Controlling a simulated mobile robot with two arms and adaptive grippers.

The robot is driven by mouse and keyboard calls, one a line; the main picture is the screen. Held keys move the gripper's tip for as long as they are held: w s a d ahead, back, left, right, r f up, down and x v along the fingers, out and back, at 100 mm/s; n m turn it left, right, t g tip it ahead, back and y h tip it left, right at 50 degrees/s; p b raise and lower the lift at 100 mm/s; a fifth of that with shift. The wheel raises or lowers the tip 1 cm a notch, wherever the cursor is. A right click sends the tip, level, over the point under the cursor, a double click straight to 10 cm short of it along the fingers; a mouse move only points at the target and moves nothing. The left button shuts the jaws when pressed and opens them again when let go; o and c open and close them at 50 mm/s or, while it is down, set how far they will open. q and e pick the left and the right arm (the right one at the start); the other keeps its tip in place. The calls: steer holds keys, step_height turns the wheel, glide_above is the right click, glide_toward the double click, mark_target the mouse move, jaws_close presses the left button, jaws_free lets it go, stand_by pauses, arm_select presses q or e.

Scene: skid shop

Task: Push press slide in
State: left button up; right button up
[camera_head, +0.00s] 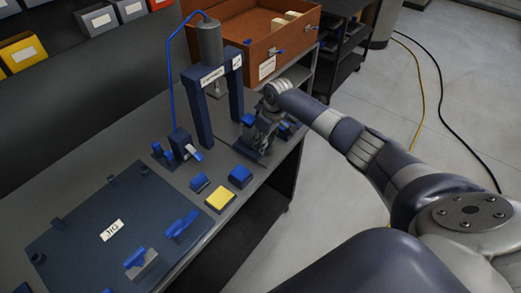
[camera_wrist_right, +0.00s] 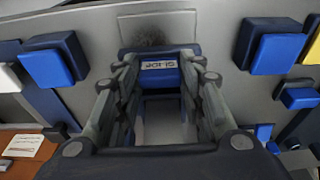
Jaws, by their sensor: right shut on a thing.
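The press (camera_head: 237,95) has a dark blue frame, a grey cylinder on top and a blue hose, and stands on the workbench. My right gripper (camera_head: 263,138) is low at the bench's right edge, beside the press. In the right wrist view, my right gripper (camera_wrist_right: 158,80) has its two fingers at either side of a blue part of the press slide (camera_wrist_right: 160,64), whose label appears upside down. The gripper is shut on it. The fingers hide the exact contact. In the head view the slide is mostly hidden by the gripper. My left gripper is not in view.
A dark jig plate (camera_head: 75,235) lies at the bench's near left. A brown box (camera_head: 255,45) stands behind the press. Cables cross the open floor at right.

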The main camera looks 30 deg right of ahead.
mark_target(253, 133)
steer(key=shift+w+a, duration=0.2)
steer(key=shift+w, duration=0.2)
steer(key=shift+f, duration=0.1)
steer(key=w+b, duration=0.1)
steer(key=w+a+b, duration=0.1)
steer(key=b, duration=0.1)
steer(key=shift+w+f, duration=0.1)
steer(key=shift+w, duration=0.15)
steer(key=shift+w+a+b, duration=0.3)
steer(key=shift+w+b, duration=0.25)
steer(key=shift+w, duration=0.05)
